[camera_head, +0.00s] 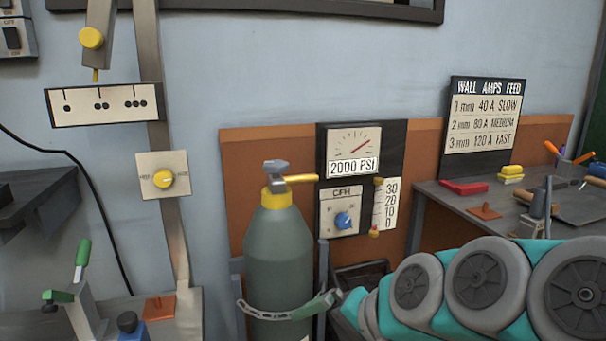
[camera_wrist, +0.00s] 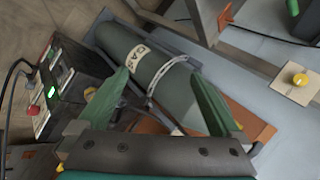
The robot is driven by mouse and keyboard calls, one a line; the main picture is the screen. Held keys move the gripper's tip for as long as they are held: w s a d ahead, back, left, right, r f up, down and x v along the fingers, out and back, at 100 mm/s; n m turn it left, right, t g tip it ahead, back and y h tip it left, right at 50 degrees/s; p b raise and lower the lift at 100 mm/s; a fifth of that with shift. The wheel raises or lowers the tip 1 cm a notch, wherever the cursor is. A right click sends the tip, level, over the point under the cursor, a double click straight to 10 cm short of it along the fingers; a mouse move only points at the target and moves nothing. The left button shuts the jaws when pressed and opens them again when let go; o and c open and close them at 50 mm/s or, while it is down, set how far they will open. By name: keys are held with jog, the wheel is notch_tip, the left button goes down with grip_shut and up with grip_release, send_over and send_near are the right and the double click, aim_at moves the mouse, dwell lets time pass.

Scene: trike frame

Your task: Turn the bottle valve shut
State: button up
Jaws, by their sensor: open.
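The gas bottle (camera_head: 278,255) is a grey-green cylinder standing upright against the wall, with a strap around it. Its valve (camera_head: 275,167) is a grey handle on top, above a yellow collar and a yellow outlet pointing right. In the wrist view the bottle (camera_wrist: 125,45) lies slanted, with a GAS label and the strap; its valve end is hidden by my gripper. My gripper (camera_wrist: 160,76) is open and empty, its green fingers spread across the view of the bottle. In the head view my teal and grey arm reaches in from the lower right, below the valve's height.
A gauge panel (camera_head: 351,148) reading 2000 PSI, with a blue CFH knob (camera_head: 343,220), is right of the valve. A workbench (camera_head: 425,189) with tools is farther right. A metal post (camera_head: 152,90) with a yellow knob stands left. A black machine (camera_wrist: 62,85) shows in the wrist view.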

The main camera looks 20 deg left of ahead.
aim_at(280, 170)
jog(key=w+a+r+m+t+y+b, duration=0.1)
jog(key=w+a+r+m+t+y, duration=0.2)
jog(key=a+r, duration=0.4)
jog(key=w+a+r+m+t+y+b, duration=0.1)
jog(key=w+a+r+m+y+b, duration=0.15)
jog(key=w+a+r+m, duration=0.4)
jog(key=w+r+m+t, duration=0.1)
jog(key=w+m, duration=0.2)
jog(key=m, duration=0.2)
jog(key=w+d+r+m+t+h+b, duration=0.1)
jog(key=w+m+t, duration=0.1)
jog(key=w+m, duration=0.2)
jog(key=w+d+r+m+t, duration=0.1)
jog(key=w+m+t, duration=0.1)
jog(key=w+m, duration=0.2)
jog(key=shift+d+r+m+b, duration=0.1)
jog(key=shift+m+b, duration=0.2)
jog(key=shift+m, duration=0.65)
jog(key=shift+w+a+t+h, duration=0.25)
jog(key=shift+w+a+t, duration=0.05)
jog(key=shift+w, duration=0.25)
jog(key=shift+x, duration=3.25)
jog(key=shift+s+a+r, duration=0.1)
jog(key=c, duration=1.3)
jog(key=shift+c, duration=0.2)
